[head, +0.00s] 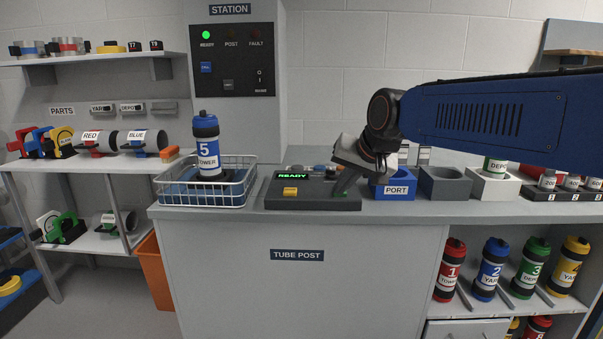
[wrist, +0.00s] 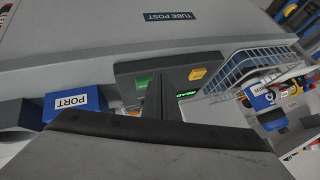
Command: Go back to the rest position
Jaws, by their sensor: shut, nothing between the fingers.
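My gripper (head: 340,190) is shut and empty, its fingers pointing down over the right part of the dark control console (head: 323,203). My arm reaches in from the right. In the wrist view my gripper (wrist: 156,78) lies across the console, close to a green button (wrist: 142,84). I cannot tell whether the fingertips touch the console. A yellow button (head: 290,191) and a lit READY display (head: 293,176) are on the console's left side.
A wire basket (head: 205,191) holding a blue canister (head: 207,145) labelled 5 TOWER stands left of the console. A blue PORT block (head: 395,188) and a grey block (head: 444,183) stand to its right. The station panel (head: 233,60) behind shows a green READY light.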

